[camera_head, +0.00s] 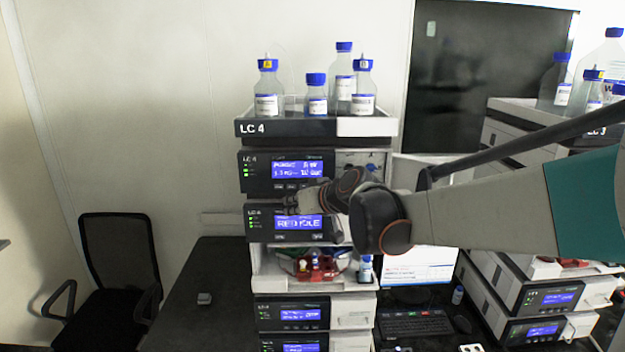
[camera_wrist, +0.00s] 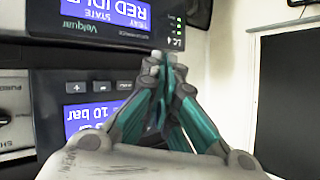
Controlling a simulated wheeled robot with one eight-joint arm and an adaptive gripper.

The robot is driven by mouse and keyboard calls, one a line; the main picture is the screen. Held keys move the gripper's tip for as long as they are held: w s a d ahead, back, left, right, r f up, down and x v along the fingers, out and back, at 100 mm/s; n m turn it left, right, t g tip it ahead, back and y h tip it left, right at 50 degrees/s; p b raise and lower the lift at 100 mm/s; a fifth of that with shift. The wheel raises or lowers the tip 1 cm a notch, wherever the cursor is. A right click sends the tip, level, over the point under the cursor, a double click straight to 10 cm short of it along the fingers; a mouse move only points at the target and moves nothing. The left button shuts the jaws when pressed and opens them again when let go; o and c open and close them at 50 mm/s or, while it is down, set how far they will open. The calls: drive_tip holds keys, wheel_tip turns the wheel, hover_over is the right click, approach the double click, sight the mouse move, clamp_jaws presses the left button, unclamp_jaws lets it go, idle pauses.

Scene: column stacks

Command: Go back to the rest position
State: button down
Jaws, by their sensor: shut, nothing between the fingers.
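My gripper (camera_head: 283,202) is in front of the LC 4 instrument stack (camera_head: 243,215) in the head view, level with the gap between its two upper display modules. In the wrist view my gripper (camera_wrist: 163,62) is shut, with its fingertips together and nothing between them. Behind the fingertips are the module with the "RED IDLE" screen (camera_wrist: 112,12) and a module with a pressure screen (camera_wrist: 92,118). I cannot tell whether the fingertips touch the stack. My arm reaches in from the right and hides part of the stack's right side.
Several blue-capped bottles (camera_head: 317,95) stand in the tray (camera_head: 285,128) on top of the stack. A second stack (camera_head: 540,290) stands at the right. A monitor (camera_head: 425,265) and keyboard (camera_head: 415,325) are on the dark bench. A black chair (camera_head: 120,250) is at the left.

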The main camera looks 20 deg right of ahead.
drive_tip(key=shift+s+a, duration=0.1)
drive_tip(key=shift+s, duration=0.1)
drive_tip(key=s+f+g+h+b, duration=0.1)
drive_tip(key=s+f+b, duration=0.9)
drive_tip(key=f, duration=0.3)
drive_tip(key=s+f+g+h+b, duration=0.1)
drive_tip(key=s+f+g+b, duration=0.1)
drive_tip(key=s+f+b, duration=0.8)
drive_tip(key=s+f+m+g+h+b, duration=0.1)
drive_tip(key=s+f+h+b, duration=0.1)
drive_tip(key=s+f+b, duration=0.9)
wheel_tip(320, 180, down, 6)
drive_tip(key=shift+g, duration=0.3)
idle(0.7)
